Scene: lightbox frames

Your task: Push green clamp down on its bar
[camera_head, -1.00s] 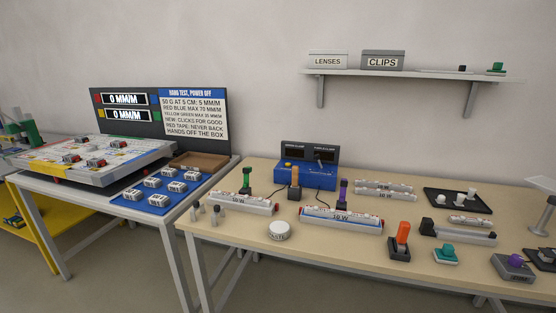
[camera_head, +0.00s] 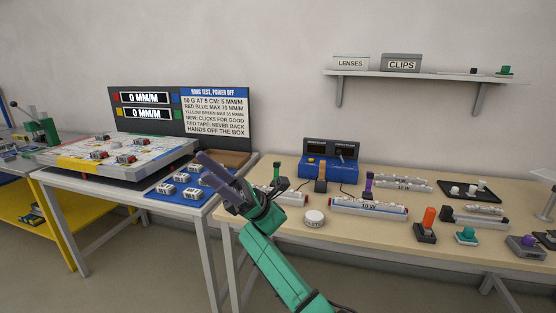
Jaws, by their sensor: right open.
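The green clamp (camera_head: 276,171) stands upright at the back edge of a white bar (camera_head: 292,198) marked with print, on the left part of the wooden table. The bar's left part is hidden behind my right gripper. My right gripper (camera_head: 208,162) is open, with its dark fingers pointing up and left. In the picture it lies left of the clamp, over the gap between the two tables, and I see nothing between its fingers. How far the clamp is seated on its bar is too small to tell. My left gripper is out of view.
An orange clamp (camera_head: 320,172) and a purple clamp (camera_head: 369,182) stand to the right, with a second bar (camera_head: 370,208) below. A round white tin (camera_head: 314,218) sits in front. A blue power box (camera_head: 330,172) is behind. A blue mat (camera_head: 180,192) holds several small blocks.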

